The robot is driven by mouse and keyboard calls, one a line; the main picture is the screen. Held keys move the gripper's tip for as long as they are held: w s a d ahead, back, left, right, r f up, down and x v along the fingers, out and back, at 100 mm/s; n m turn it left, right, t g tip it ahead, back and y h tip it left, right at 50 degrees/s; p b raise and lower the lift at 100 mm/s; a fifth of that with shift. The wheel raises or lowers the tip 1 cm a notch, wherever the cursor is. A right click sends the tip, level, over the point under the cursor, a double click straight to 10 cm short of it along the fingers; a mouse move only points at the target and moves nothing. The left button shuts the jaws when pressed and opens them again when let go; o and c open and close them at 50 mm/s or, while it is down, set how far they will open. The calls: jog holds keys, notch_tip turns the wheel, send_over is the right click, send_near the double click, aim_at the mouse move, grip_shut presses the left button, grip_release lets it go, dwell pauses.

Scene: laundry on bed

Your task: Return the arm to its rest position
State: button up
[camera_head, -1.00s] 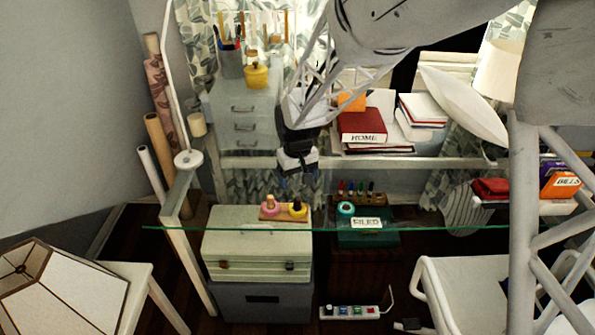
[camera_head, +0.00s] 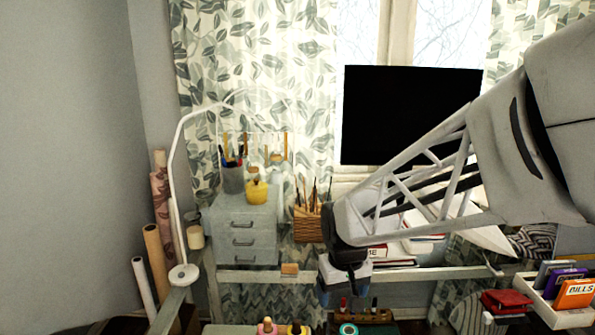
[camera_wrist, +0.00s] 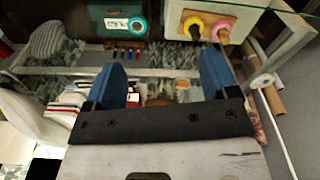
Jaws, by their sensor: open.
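My gripper shows in the head view (camera_head: 338,292) over the glass desk, in front of the books and right of the grey drawer unit. It points downward. In the wrist view its two blue fingers (camera_wrist: 163,85) stand wide apart with nothing held between them. My arm reaches in from the right side of the head view and hides part of the books and the desk's right half.
A grey drawer unit (camera_head: 243,232) carries a pen cup (camera_head: 233,180) and a yellow pot (camera_head: 256,191). A wooden block with tools (camera_head: 308,222) stands beside my gripper. A black monitor (camera_head: 411,115) is behind my arm. A box of folders (camera_head: 558,300) sits at right.

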jog(key=s+d+r+m, duration=0.1)
jog(key=s+d+r, duration=0.1)
jog(key=s, duration=0.4)
jog(key=s+d+r+m+t, duration=0.1)
jog(key=s+d+r, duration=0.1)
jog(key=s+d, duration=0.2)
jog(key=s+d+r+m, duration=0.1)
jog(key=s+d+r, duration=0.1)
jog(key=s, duration=0.8)
jog(key=shift+d+r+t, duration=0.3)
jog(key=shift+d, duration=0.25)
